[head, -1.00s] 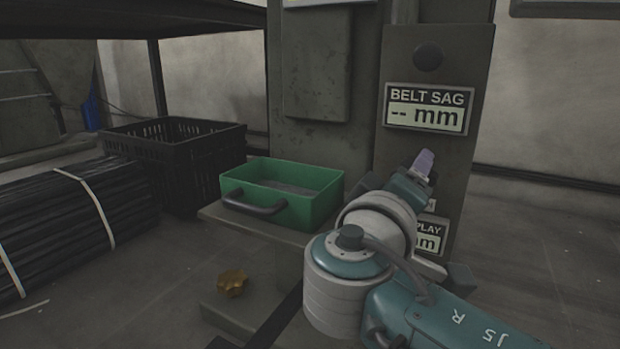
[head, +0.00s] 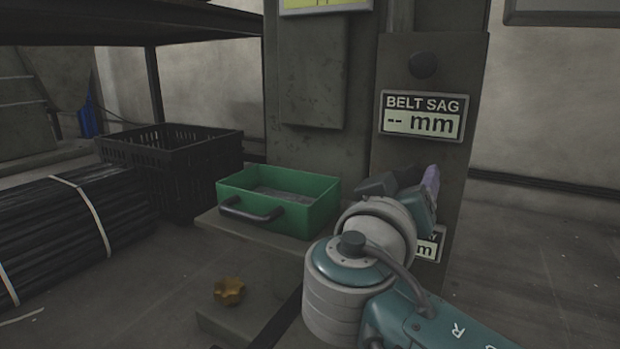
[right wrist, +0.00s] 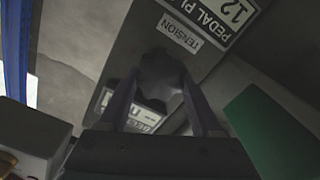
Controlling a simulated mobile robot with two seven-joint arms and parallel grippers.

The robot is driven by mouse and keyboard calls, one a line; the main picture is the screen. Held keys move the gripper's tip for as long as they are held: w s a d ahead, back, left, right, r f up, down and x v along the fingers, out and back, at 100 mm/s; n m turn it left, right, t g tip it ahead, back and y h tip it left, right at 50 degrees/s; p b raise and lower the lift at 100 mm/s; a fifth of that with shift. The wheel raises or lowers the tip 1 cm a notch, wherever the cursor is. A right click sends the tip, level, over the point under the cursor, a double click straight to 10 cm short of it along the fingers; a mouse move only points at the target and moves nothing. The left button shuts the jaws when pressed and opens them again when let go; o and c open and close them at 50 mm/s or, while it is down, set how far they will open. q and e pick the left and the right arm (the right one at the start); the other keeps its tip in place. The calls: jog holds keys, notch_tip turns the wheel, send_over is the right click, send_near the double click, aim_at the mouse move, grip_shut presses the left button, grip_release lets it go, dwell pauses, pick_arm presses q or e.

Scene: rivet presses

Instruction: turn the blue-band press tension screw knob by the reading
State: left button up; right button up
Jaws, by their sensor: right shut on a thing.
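The press panel (head: 470,75) stands right of centre in the head view. The tension knob (right wrist: 162,72) is dark and lobed, beside a TENSION label (right wrist: 180,32) in the right wrist view. My right gripper (right wrist: 163,108) is shut on this knob, one finger on each side. In the head view my right gripper (head: 405,180) is at the panel below the BELT SAG display (head: 423,115), which reads "-- mm"; its wrist hides the knob there. The PEDAL PLAY display (head: 429,245) is mostly covered by my arm; the wrist view shows part of it with "12". My left gripper is out of view.
A green bin (head: 318,212) with a dark handle sits on a ledge left of my right arm. A brass-coloured knob (head: 229,290) is low down. A black crate (head: 165,160) and bundled dark rods (head: 70,225) lie at left. Floor at right is clear.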

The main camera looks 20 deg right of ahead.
jog(key=shift+r, duration=0.1)
jog(key=o, duration=1.4)
jog(key=shift+c, duration=0.2)
jog(key=shift+a, duration=0.1)
jog(key=shift+s+a+p, duration=0.3)
jog(key=shift+p, duration=0.05)
jog(key=p+v, duration=0.3)
jog(key=v, duration=0.6)
